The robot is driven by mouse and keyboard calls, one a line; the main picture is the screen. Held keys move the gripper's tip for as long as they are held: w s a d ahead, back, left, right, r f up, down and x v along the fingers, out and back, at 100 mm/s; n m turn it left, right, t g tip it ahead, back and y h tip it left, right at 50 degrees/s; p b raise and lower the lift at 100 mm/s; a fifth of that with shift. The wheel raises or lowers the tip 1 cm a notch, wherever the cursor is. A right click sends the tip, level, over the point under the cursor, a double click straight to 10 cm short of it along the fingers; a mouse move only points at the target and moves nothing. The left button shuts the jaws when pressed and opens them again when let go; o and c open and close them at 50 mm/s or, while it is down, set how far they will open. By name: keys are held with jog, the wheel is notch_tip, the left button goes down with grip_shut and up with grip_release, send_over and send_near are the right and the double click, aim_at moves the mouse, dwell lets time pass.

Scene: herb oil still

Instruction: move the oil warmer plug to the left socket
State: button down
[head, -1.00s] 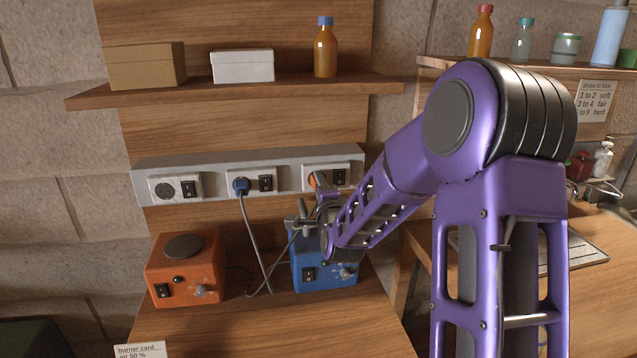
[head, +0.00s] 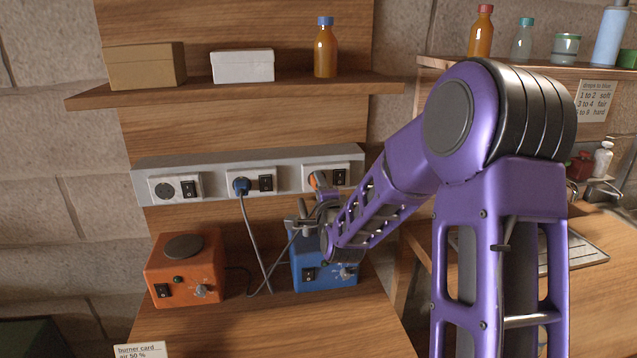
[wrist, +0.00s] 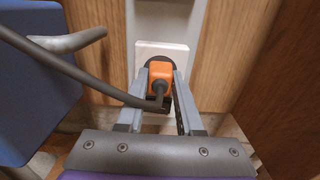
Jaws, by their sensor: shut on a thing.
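An orange plug (head: 312,180) sits at the right socket (head: 340,177) of the grey socket strip. In the wrist view, my gripper (wrist: 160,82) has a finger on each side of the orange plug (wrist: 160,74) and is shut on it, with the plug against the white socket plate (wrist: 146,52). A dark cable runs from the plug. The left socket (head: 164,191) is empty. A blue plug (head: 241,185) is in the middle socket (head: 252,172). In the head view, my arm partly hides the gripper and right socket.
An orange heater box (head: 183,280) and a blue box (head: 325,270) stand on the wooden bench below the strip. Cables hang in front of the strip. A shelf (head: 235,90) with boxes and a bottle is above. The space before the left socket is clear.

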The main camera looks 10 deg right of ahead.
jog(key=shift+s+f, duration=0.1)
jog(key=shift+s+b, duration=0.85)
jog(key=shift+s, duration=2.05)
